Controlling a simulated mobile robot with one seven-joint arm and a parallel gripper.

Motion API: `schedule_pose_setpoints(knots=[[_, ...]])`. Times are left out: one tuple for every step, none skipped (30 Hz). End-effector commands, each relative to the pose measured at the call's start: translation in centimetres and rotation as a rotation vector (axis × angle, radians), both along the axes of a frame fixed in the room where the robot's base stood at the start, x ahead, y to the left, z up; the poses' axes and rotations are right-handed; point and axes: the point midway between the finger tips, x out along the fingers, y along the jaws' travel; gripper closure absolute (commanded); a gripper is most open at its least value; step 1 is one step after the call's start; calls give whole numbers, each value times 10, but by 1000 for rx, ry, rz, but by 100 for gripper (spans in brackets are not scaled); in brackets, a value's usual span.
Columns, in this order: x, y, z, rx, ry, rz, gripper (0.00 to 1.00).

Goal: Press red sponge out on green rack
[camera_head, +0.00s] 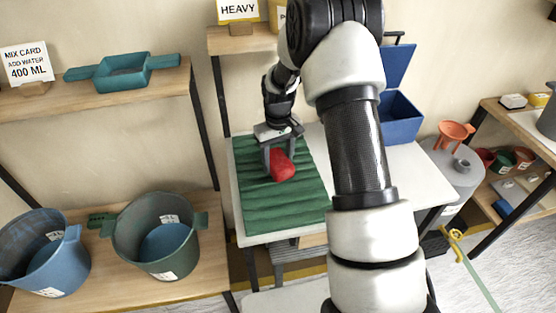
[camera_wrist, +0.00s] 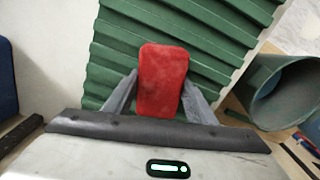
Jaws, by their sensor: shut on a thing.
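The red sponge (camera_head: 282,166) is between the fingers of my gripper (camera_head: 281,160), low over the ribbed green rack (camera_head: 270,213) on the white table. In the wrist view the red sponge (camera_wrist: 162,80) stands out between the two grey fingers of my gripper (camera_wrist: 160,92), which are shut on its sides. The green rack (camera_wrist: 215,35) lies behind it in that view. I cannot tell whether the sponge touches the rack's ribs.
A blue open-lidded box (camera_head: 400,118) stands on the table (camera_head: 411,168) right of the rack. A green bucket (camera_head: 158,235) and a blue bucket (camera_head: 42,252) sit on the left bench. A grey drum (camera_head: 453,165) with an orange funnel (camera_head: 455,132) stands right.

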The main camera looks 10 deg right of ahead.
Motion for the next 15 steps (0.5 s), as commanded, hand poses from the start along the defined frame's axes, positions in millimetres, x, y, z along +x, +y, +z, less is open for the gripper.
schedule_pose_setpoints(knots=[[0,0,-1,0,0,0,72],[0,0,-2,0,0,0,72],[0,0,-2,0,0,0,72],[0,0,-3,0,0,0,72],[0,0,-3,0,0,0,72],[0,0,-4,0,0,0,72],[0,0,-4,0,0,0,72],[0,0,-5,0,0,0,72],[0,0,-6,0,0,0,72],[0,0,-6,0,0,0,72],[0,0,-6,0,0,0,72],[0,0,-7,0,0,0,72],[0,0,-7,0,0,0,72],[0,0,-8,0,0,0,72],[0,0,-9,0,0,0,72]])
